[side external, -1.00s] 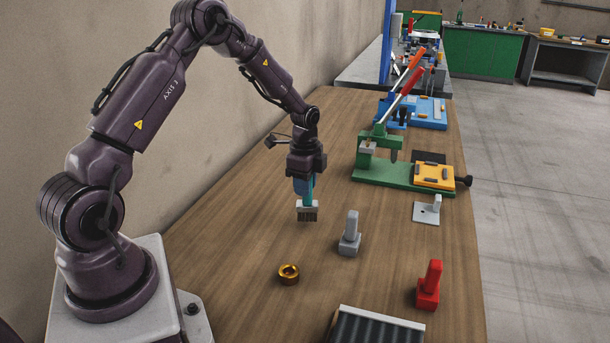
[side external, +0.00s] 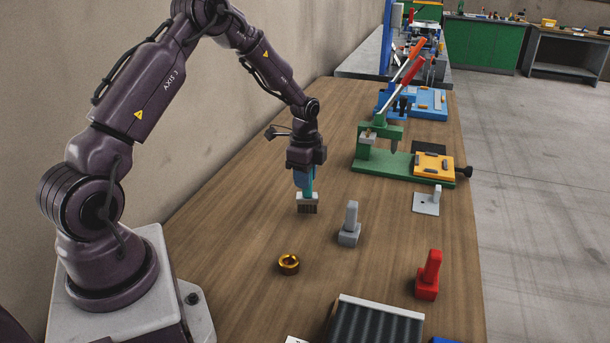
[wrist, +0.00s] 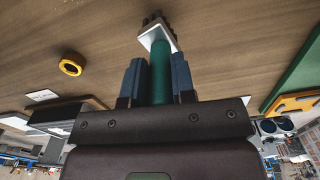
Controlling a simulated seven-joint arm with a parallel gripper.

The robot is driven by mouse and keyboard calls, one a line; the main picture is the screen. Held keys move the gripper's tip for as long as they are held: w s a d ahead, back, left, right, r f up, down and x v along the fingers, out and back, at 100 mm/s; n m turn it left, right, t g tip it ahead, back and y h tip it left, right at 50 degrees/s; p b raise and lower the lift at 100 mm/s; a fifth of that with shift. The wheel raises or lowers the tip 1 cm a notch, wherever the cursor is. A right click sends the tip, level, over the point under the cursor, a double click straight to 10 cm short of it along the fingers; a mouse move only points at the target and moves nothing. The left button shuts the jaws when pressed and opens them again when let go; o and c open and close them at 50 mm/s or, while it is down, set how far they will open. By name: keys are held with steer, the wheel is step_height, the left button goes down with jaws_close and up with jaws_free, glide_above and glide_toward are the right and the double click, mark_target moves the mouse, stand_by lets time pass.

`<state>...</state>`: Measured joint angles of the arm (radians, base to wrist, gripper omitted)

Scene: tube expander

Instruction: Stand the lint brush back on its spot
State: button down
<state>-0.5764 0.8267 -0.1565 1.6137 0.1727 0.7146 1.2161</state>
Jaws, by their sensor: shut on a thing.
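The lint brush has a teal handle, a pale head and dark bristles. It hangs bristles down below my gripper in the side view (side external: 307,198). My gripper (side external: 303,178) has blue fingers and is shut on the handle. The wrist view shows the brush handle (wrist: 160,72) between the two fingers (wrist: 158,65), with the head beyond the fingertips. The brush looks close to upright. I cannot tell whether the bristles touch the wooden table. A white label (side external: 297,339) is cut off at the bottom edge; I cannot tell whether it marks the brush's spot.
A grey upright block (side external: 349,226) stands right of the brush, and a brass ring (side external: 289,264) lies in front. A red block (side external: 429,276), a ribbed dark tray (side external: 376,322), a green lever press (side external: 378,155) and a white plate (side external: 427,204) are farther off.

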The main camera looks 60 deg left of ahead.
steer(key=shift+f, duration=0.85)
steer(key=c, duration=0.9)
jaws_free()
steer(key=shift+o, duration=0.2)
steer(key=shift+r, duration=4)
